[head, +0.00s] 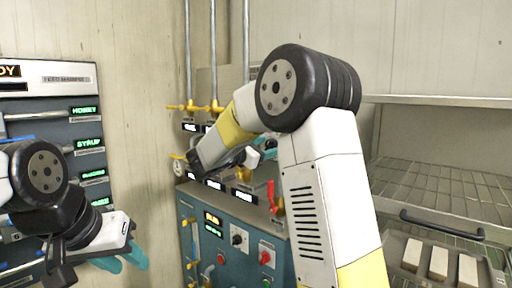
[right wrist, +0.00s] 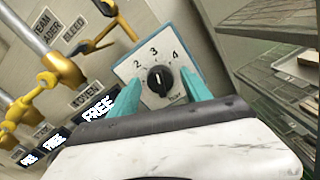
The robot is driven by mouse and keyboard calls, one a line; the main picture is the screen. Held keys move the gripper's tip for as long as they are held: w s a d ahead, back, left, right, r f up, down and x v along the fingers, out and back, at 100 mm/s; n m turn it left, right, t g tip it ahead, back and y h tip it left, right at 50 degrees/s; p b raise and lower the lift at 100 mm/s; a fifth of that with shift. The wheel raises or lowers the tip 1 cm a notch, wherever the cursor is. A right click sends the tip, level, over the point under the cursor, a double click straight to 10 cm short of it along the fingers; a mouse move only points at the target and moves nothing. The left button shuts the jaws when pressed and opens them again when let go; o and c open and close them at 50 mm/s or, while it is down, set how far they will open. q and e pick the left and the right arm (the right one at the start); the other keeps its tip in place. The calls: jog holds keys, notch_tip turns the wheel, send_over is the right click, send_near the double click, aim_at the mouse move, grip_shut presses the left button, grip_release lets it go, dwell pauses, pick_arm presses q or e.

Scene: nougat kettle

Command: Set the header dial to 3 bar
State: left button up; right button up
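The header dial (right wrist: 158,80) is a black knob on a pale square plate marked 2, 3 and 4, in the right wrist view. A light mark on the knob points roughly up, towards the 3; its exact setting is too small to read. My right gripper (right wrist: 160,97) has its two teal fingers apart, one on each side of the dial; I cannot tell whether they touch the knob. In the head view my right arm hides the dial and most of this gripper (head: 265,148). My left gripper (head: 122,261) is at the lower left, empty, its teal fingers apart.
Yellow valves on pipes (right wrist: 62,68) and lit FREE displays (right wrist: 95,108) lie left of the dial. A teal control cabinet (head: 228,235) stands below. A wire rack (head: 440,185) and a tray with pale bars (head: 412,252) are at right. A lit board (head: 60,110) stands at left.

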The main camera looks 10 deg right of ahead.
jog(key=v, duration=0.7)
jog(key=shift+s+a, duration=0.3)
jog(key=s+d+f+m+g+y, duration=0.3)
jog(key=s+d+f+m, duration=0.15)
jog(key=s, duration=0.35)
jog(key=s+d+f+m+g+y, duration=0.3)
jog(key=s+d+f+m+g, duration=0.15)
jog(key=s+d, duration=0.2)
jog(key=s+a+f+m+t+y, duration=0.1)
jog(key=s+a+f+m+y, duration=0.1)
jog(key=s+a+m+y, duration=0.2)
jog(key=s+a+f+m+t+y, duration=0.1)
jog(key=s+a+m+y, duration=0.4)
jog(key=s, duration=0.4)
jog(key=shift+s+f+m+y, duration=0.3)
jog(key=shift+f+m+y, duration=0.1)
jog(key=shift+m, duration=0.4)
jog(key=shift+s+a+r+m+t+y, duration=0.2)
jog(key=shift+a+m+t+y, duration=0.15)
jog(key=shift+a+m, duration=0.15)
jog(key=shift+c, duration=0.5)
